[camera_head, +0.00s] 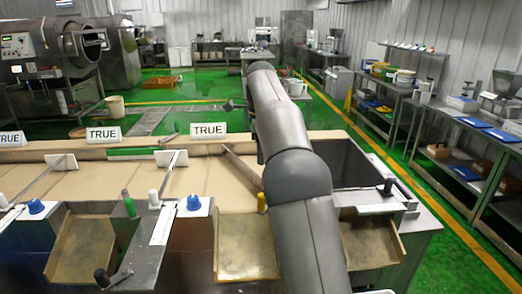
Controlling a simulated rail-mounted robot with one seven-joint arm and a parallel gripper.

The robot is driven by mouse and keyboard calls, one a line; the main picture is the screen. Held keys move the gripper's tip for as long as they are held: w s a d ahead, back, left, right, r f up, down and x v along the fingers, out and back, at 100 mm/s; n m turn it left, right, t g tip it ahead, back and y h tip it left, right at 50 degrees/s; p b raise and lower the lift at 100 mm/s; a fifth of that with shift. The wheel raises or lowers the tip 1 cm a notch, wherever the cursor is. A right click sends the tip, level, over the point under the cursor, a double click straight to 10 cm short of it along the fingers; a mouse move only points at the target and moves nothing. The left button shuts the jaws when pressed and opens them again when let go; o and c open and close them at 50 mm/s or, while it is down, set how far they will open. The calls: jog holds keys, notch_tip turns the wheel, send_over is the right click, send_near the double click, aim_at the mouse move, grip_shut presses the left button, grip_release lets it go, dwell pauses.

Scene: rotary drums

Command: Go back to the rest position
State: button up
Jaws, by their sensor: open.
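My grey arm rises from the bottom of the head view, right of the middle, and reaches up and away over the workstation (100,183). Its far end bends behind its own links, so I cannot make out my gripper or its fingers. A small dark part juts out left of the upper arm; I cannot tell what it is. I see nothing held.
The station has white TRUE signs (208,130), blue knobs (193,201), a green-handled lever (129,204) and open chutes (246,244). A deep bin (358,163) lies right of my arm. Shelving (440,120) lines the right wall. Green floor is clear between.

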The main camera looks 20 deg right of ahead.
jog(key=s+a+f+n, duration=0.1)
jog(key=s+f+n, duration=0.4)
jog(key=s, duration=0.8)
jog(key=s+a+f+n, duration=0.2)
jog(key=s+f+n, duration=0.3)
jog(key=s+n, duration=0.4)
jog(key=s+a+f+n+t, duration=0.1)
jog(key=s+f+n, duration=0.5)
jog(key=s, duration=1.1)
jog(key=shift+a+n, duration=0.5)
jog(key=shift+n, duration=0.2)
